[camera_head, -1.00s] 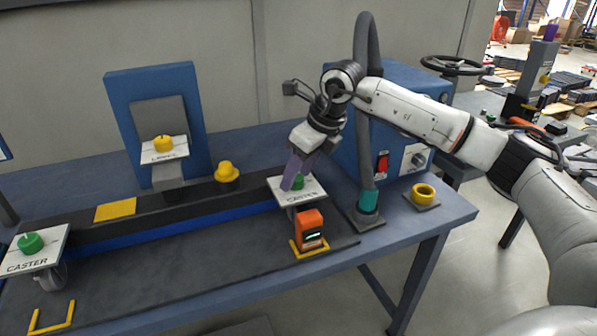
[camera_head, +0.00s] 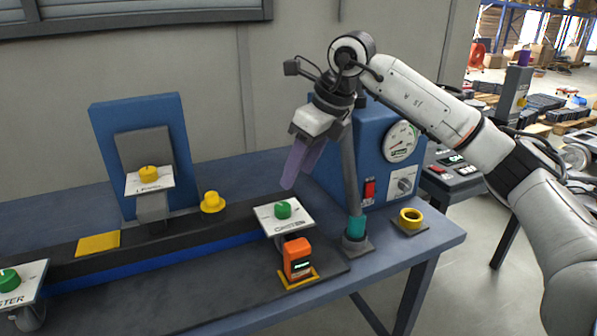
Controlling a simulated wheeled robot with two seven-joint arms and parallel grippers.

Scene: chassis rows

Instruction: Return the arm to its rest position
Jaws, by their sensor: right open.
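My right arm comes in from the right. Its right gripper (camera_head: 291,181) has purple fingers that point down and to the left. It is open and empty, above the white caster plate (camera_head: 268,222) and apart from its green knob (camera_head: 283,210). The caster plate stands level at the right end of the dark rail. My left gripper is not in view.
An orange device (camera_head: 297,260) stands in front of the caster plate. A blue machine (camera_head: 363,175) with a gauge and a teal-based post (camera_head: 356,227) stand behind. A yellow ring (camera_head: 411,217) lies near the table's right edge. A second caster plate (camera_head: 20,287) is at far left.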

